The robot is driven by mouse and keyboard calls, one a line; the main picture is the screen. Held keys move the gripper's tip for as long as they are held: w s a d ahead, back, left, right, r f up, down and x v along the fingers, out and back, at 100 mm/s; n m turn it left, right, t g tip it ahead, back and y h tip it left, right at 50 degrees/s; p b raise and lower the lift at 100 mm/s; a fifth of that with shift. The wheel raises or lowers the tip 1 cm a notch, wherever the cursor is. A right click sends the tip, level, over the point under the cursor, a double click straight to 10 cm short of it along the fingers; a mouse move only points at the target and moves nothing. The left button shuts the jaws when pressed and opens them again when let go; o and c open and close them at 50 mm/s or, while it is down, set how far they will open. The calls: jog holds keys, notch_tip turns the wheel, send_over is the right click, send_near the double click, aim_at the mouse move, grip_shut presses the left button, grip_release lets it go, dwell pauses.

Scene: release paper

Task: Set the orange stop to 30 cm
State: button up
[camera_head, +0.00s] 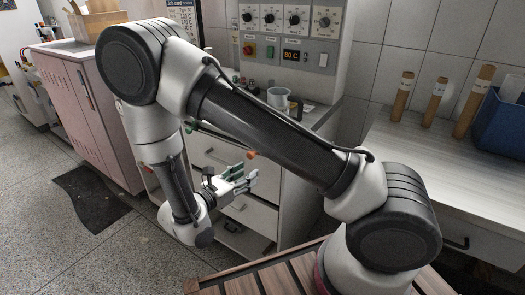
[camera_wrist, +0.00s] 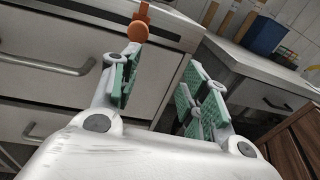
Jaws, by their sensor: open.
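The orange stop (camera_head: 251,154) shows as a small knob at the front edge of the grey bench, just below my arm link in the head view. In the wrist view, the orange stop (camera_wrist: 138,30) is at the top, a round knob with a narrower upright part above it. My gripper (camera_head: 243,179) is open and empty in front of the drawers, below the stop and apart from it. In the wrist view its green-padded fingers (camera_wrist: 165,88) stand wide apart, with the stop beyond the left finger. I cannot read any centimetre scale; my arm hides part of the bench edge.
A control panel (camera_head: 290,35) with several dials stands behind the bench. A grey mug (camera_head: 278,97) is on the bench. Drawers (camera_head: 248,212) with protruding handles are close to my gripper. A table (camera_head: 440,160) with brown tubes and a blue bin (camera_head: 495,125) is right.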

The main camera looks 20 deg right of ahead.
jog(key=w+d, duration=0.1)
jog(key=w, duration=0.1)
jog(key=w+d+r+t, duration=0.1)
jog(key=w+d, duration=0.1)
jog(key=w+d+r+t, duration=0.1)
jog(key=w, duration=0.2)
jog(key=shift+d+n, duration=0.15)
jog(key=shift+n, duration=0.25)
grip_shut()
